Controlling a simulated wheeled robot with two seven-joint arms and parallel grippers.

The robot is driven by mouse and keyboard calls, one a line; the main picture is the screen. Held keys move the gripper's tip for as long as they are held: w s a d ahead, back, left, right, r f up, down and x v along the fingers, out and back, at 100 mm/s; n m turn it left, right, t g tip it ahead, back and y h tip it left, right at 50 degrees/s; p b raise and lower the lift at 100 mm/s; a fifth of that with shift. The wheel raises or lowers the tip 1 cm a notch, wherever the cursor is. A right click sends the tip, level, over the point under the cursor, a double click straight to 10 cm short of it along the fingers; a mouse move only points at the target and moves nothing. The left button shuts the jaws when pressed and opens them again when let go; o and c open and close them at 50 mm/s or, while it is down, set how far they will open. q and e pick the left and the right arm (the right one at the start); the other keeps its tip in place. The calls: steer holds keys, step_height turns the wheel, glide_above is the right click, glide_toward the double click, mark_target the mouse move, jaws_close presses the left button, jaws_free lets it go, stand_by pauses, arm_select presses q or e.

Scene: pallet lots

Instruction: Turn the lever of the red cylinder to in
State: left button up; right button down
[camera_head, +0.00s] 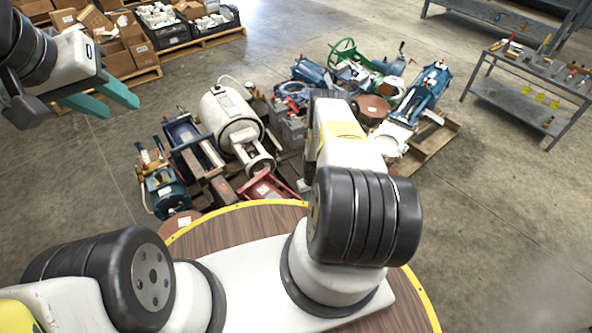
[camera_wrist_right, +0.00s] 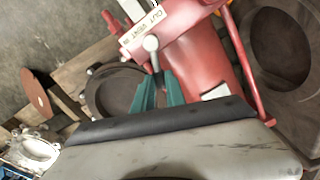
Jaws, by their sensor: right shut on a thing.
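The red cylinder (camera_wrist_right: 205,62) fills the upper middle of the right wrist view. A pale label plate (camera_wrist_right: 128,42) on it carries the words OUT, VENT and IN. In the head view the right gripper is hidden behind my right arm. My left gripper (camera_head: 122,110) hangs at the upper left of the head view, open and empty, far from the cylinder.
A pallet crowded with equipment, including a white tank (camera_head: 230,118) and a blue machine (camera_head: 425,95), lies ahead. A grey tool bench (camera_head: 530,95) stands at the right. Black crates (camera_head: 170,38) and cardboard boxes are at the upper left.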

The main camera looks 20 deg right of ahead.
steer(key=shift+s+d+m, duration=0.1)
steer(key=shift+d+m, duration=0.3)
steer(key=shift+m, duration=0.45)
steer(key=shift+d+m, duration=0.4)
steer(key=shift+m, duration=0.45)
steer(key=c, duration=1.4)
jaws_free()
steer(key=shift+o, duration=0.2)
step_height(320, 180, up, 8)
steer(key=shift+d, duration=0.15)
